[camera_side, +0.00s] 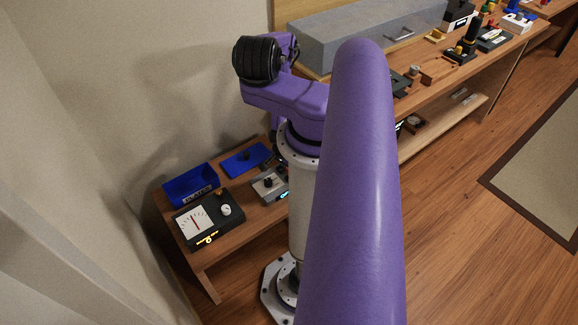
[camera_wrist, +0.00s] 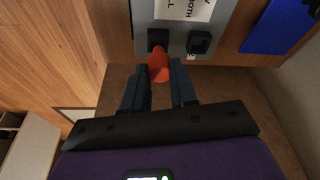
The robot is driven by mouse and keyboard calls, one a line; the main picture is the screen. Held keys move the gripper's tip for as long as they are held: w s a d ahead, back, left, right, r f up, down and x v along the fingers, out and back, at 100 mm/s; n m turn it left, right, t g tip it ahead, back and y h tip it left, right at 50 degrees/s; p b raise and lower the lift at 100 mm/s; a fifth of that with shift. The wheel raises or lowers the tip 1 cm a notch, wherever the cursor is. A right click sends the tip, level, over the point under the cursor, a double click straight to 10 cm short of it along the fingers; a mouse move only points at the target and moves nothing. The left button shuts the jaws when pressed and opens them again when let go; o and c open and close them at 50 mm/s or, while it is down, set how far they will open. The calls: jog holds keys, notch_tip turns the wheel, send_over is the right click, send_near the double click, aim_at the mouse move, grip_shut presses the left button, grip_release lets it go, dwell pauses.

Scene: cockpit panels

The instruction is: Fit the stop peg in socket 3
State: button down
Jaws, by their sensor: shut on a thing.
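In the wrist view a red peg (camera_wrist: 159,69) sits between the two dark fingers of my gripper (camera_wrist: 160,75), which is shut on it. The peg's far end lies at the near edge of a black square socket (camera_wrist: 157,36) on a grey panel (camera_wrist: 180,26). I cannot tell whether the peg is inside that socket or only in front of it. A second black socket (camera_wrist: 199,42) is just to the right. No socket number is readable. In the side view my purple arm hides the gripper and the peg.
A white label (camera_wrist: 185,9) is on the panel, and a blue item (camera_wrist: 280,27) lies to the right. In the side view, a meter box (camera_side: 208,222), a blue bin (camera_side: 191,186) and a small grey box (camera_side: 268,186) stand left of my arm.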

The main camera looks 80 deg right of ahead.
jog(key=shift+f, duration=1.25)
jog(key=c, duration=0.8)
grip_release()
jog(key=v, duration=1.7)
jog(key=shift+r, duration=0.25)
